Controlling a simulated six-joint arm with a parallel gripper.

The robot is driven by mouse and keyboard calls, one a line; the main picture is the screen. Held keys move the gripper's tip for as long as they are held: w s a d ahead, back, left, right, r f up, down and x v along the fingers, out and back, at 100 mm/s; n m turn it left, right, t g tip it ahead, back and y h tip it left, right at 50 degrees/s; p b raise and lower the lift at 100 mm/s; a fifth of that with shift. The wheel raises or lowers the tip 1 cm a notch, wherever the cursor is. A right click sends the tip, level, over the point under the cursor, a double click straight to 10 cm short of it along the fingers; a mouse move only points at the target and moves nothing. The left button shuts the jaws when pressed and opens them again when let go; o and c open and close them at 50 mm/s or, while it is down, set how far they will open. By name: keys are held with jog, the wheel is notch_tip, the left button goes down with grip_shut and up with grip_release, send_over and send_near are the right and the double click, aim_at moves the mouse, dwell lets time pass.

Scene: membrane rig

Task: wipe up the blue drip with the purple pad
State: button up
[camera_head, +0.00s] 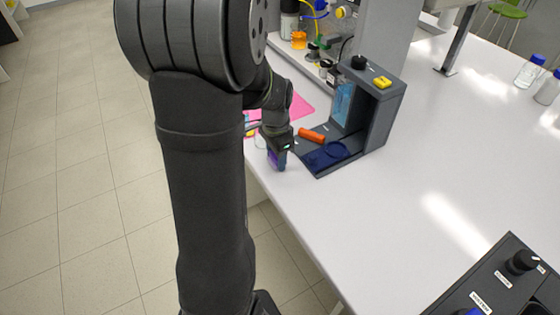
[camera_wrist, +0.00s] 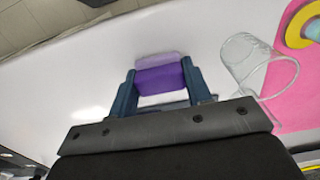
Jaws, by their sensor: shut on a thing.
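My gripper (camera_wrist: 158,72) is shut on the purple pad (camera_wrist: 161,79), which sits between its two blue fingers in the wrist view. In the head view my gripper (camera_head: 276,153) points down over the bench near its left edge, with the purple pad (camera_head: 277,162) at its tip. I cannot tell whether the pad touches the bench. I cannot make out the blue drip in either view; the pad or my arm may hide it.
A grey rig (camera_head: 378,110) with a dark blue ring (camera_head: 325,154) on its base and an orange cylinder (camera_head: 311,135) stands right of my gripper. A clear glass beaker (camera_wrist: 255,66) lies close by at a pink mat (camera_wrist: 293,100).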

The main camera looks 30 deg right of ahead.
jog(key=shift+w+f, duration=0.1)
jog(key=shift+w, duration=0.15)
jog(key=shift+r, duration=3.85)
jog(key=s+d+r, duration=0.1)
jog(key=s+r, duration=0.1)
jog(key=s, duration=0.9)
jog(key=s+d+r, duration=0.1)
jog(key=s, duration=1)
send_over(294, 190)
notch_tip(294, 190, down, 7)
jog(key=shift+r, duration=0.1)
jog(key=shift+w+f, duration=0.1)
jog(key=shift+f, duration=1.9)
jog(key=shift+f, duration=0.1)
